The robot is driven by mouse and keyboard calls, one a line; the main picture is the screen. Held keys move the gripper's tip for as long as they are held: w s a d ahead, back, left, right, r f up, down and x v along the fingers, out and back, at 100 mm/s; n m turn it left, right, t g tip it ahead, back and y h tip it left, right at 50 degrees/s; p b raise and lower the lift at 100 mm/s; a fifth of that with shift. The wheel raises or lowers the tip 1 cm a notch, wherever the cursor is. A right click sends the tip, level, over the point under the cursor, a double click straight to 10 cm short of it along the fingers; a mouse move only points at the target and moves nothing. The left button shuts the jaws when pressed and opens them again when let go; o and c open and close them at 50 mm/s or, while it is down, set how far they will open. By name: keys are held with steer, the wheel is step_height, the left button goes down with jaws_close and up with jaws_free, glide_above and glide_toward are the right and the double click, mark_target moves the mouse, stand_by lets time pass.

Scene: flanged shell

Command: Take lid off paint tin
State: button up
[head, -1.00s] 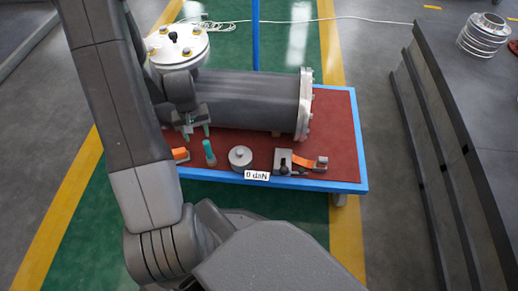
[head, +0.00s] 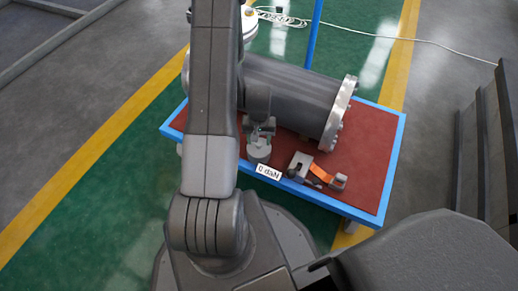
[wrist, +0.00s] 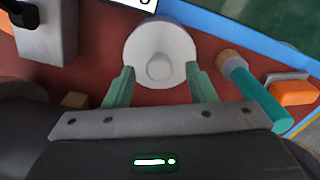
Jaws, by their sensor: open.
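The paint tin (head: 259,154) is a small pale grey round can near the front edge of the red table top, partly hidden by my gripper (head: 260,132) in the head view. In the wrist view the tin's round white lid (wrist: 160,38) with a central knob is seen from above, near the top centre. My gripper (wrist: 160,76) is open and empty. Its two green fingers stand apart at the near left and right sides of the tin. I cannot tell whether they touch it.
A teal-handled brush (wrist: 262,100) and an orange block (wrist: 294,92) lie right of the tin in the wrist view. A grey block (head: 301,164) with an orange strap (head: 322,172) stands right of the tin in the head view. A big flanged cylinder (head: 295,92) lies behind.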

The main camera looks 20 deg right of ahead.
steer(key=shift+f, duration=0.95)
steer(key=shift+r, duration=0.1)
steer(key=c, duration=1.1)
